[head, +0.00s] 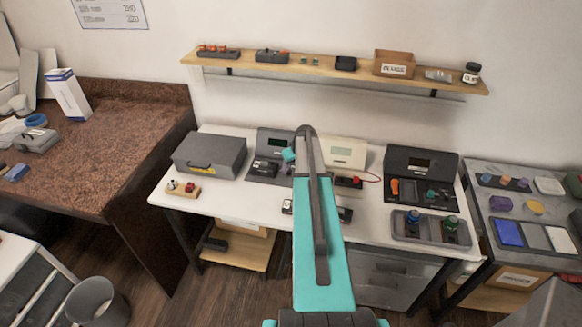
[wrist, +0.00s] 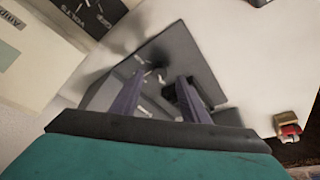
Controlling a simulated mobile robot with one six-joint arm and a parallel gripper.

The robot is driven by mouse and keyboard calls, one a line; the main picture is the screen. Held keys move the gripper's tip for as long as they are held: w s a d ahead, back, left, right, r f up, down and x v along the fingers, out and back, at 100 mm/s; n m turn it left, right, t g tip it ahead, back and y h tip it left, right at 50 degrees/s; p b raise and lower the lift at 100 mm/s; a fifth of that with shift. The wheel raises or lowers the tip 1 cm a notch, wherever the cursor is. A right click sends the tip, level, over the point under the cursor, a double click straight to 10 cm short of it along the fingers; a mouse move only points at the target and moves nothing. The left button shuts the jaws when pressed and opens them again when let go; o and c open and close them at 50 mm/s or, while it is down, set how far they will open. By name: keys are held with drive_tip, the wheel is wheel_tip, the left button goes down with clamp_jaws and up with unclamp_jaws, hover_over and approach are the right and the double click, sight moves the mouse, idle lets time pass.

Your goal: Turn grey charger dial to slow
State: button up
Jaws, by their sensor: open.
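The grey charger (head: 275,142) stands on the white bench in the head view, just left of my arm. In the wrist view its grey body (wrist: 190,55) fills the middle, tilted in the picture. A small dark knob, which looks like the dial (wrist: 157,72), shows on it with pale marks nearby too small to read. My gripper (wrist: 160,86) is open, its two fingers on either side of the knob's place in the picture. I cannot tell whether they touch it. In the head view my arm hides most of the gripper.
A cream meter (head: 344,152) stands right of my arm, and a black unit (head: 420,163) beyond it. A grey toolbox (head: 210,155) stands to the left. A wooden shelf (head: 330,68) hangs above the bench. The bench's front left is mostly clear.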

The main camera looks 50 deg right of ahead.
sight(290, 170)
drive_tip(key=shift+p+x, duration=0.45)
drive_tip(key=shift+x, duration=1)
drive_tip(key=c, duration=0.9)
drive_tip(key=shift+w+d, duration=0.1)
drive_tip(key=shift+d, duration=0.25)
clamp_jaws()
drive_tip(key=shift+a+r, duration=0.1)
drive_tip(key=shift+a, duration=0.15)
